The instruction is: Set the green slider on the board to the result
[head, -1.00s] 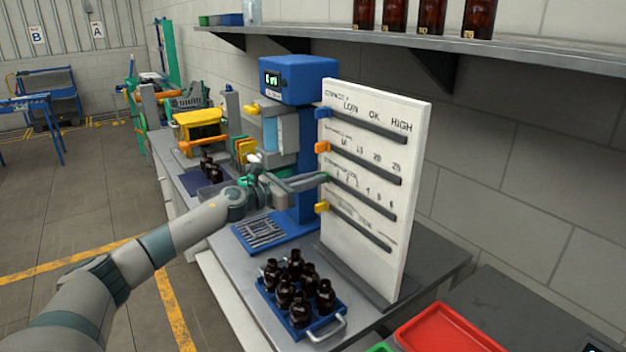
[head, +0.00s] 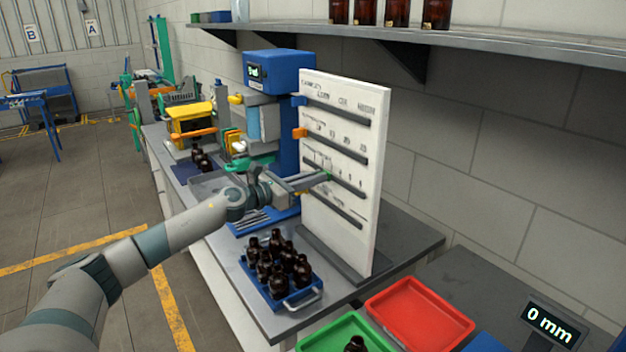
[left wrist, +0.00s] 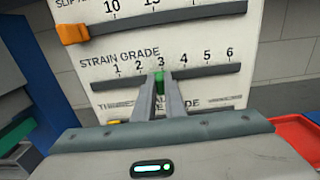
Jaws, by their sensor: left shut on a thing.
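A white board (head: 352,228) with several slider tracks stands on the bench. In the left wrist view the green slider (left wrist: 159,82) sits on the "STRAIN GRADE" track (left wrist: 205,78), below the 3 of its scale from 1 to 6. My left gripper (left wrist: 160,88) is shut on the green slider, one finger on each side. In the head view the left gripper (head: 322,177) reaches the board's third track, and the slider is mostly hidden there. The blue machine (head: 274,70) behind the board has a small display, too small to read. My right gripper is not in view.
A blue tray (head: 283,302) of amber bottles stands in front of the board. A red tray (head: 425,315) and a green tray (head: 345,335) are at the lower right, beside a display (head: 549,325) reading "0 mm". An orange slider (left wrist: 72,33) sits on the track above.

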